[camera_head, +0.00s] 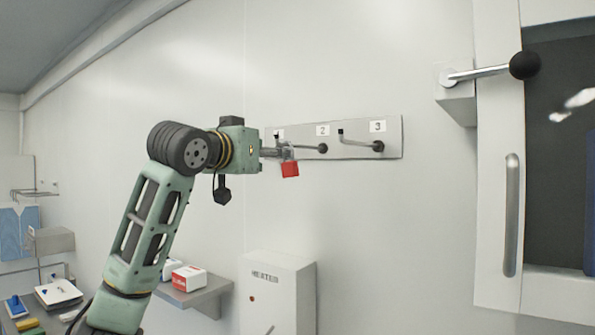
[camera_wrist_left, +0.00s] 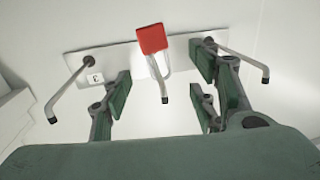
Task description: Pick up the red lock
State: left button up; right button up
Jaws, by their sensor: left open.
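The red lock (camera_head: 290,169) hangs by its metal shackle on a wall rack (camera_head: 360,151) with hooks and number labels. In the left wrist view, where the rack appears upside down, the red lock (camera_wrist_left: 152,39) hangs on the middle hook (camera_wrist_left: 160,88). My left gripper (camera_head: 281,153) is at the rack, close to the lock. In its wrist view the left gripper (camera_wrist_left: 162,90) is open, fingers on either side of the middle hook, with the lock's red body beyond the fingertips. The gripper partly hides the rack's left end in the head view. My right gripper is not shown.
The hook under label 3 (camera_head: 377,146) is empty, to the right of the lock. A white box (camera_head: 277,290) and a shelf with small boxes (camera_head: 205,293) are below the rack.

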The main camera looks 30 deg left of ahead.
aim_at(285, 162)
pick_arm(q)
jog(key=w+p, duration=0.1)
jog(key=p, duration=0.1)
jog(key=w+r+p, duration=0.1)
jog(key=w+p, duration=0.1)
jog(key=shift+w+a+r, duration=0.1)
jog(key=shift+w+a, duration=0.05)
jog(key=shift+w, duration=0.1)
jog(key=w, duration=0.2)
jog(key=w+f+p, duration=0.1)
jog(key=shift+w+a, duration=0.15)
jog(key=shift+w, duration=0.25)
jog(key=shift+s, duration=0.2)
jog(key=shift+r, duration=0.1)
jog(key=shift+c, duration=0.9)
jog(key=c, duration=1.1)
jog(key=shift+c, duration=0.4)
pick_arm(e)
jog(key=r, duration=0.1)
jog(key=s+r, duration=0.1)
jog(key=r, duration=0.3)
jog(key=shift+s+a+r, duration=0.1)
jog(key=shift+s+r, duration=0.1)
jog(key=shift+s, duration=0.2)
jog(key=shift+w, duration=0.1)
